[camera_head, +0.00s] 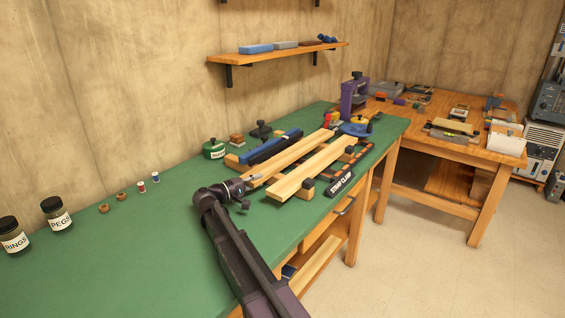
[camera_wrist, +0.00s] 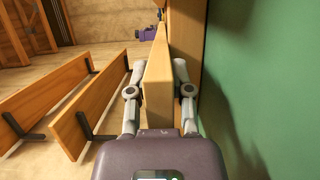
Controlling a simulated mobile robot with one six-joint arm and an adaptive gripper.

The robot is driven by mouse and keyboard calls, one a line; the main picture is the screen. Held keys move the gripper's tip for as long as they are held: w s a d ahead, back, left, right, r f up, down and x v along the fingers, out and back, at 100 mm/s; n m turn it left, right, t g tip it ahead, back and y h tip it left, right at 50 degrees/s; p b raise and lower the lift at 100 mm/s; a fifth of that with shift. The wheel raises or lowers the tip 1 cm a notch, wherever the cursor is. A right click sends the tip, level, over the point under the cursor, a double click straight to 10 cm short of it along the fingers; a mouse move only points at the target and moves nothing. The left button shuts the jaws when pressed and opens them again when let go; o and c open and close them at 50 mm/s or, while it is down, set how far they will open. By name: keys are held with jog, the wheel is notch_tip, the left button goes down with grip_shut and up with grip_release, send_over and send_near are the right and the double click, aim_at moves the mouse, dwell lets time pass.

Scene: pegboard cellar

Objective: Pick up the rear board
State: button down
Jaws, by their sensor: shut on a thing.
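The rear board (camera_head: 290,158) is a long pale wooden plank running away from me along the green bench. A second, front board (camera_head: 312,170) lies beside it, nearer the bench's front edge. My gripper (camera_head: 246,185) is at the near end of the rear board. In the wrist view its two fingers (camera_wrist: 160,92) press on both sides of a plank's end, the rear board (camera_wrist: 158,78). The fingers are shut on it. Whether the board is raised off its supports cannot be told.
Blue and black bars (camera_head: 268,148) lie just behind the rear board. A green tin (camera_head: 213,149) stands to their left. Small blocks (camera_head: 307,188) and a strap clamp box (camera_head: 340,182) are by the front board. The green bench's left part (camera_head: 150,235) is mostly clear.

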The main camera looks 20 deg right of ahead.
jog(key=shift+r, duration=0.2)
notch_tip(320, 180, up, 10)
jog(key=p, duration=1)
jog(key=shift+f, duration=0.2)
jog(key=shift+r, duration=0.15)
dwell(0.4)
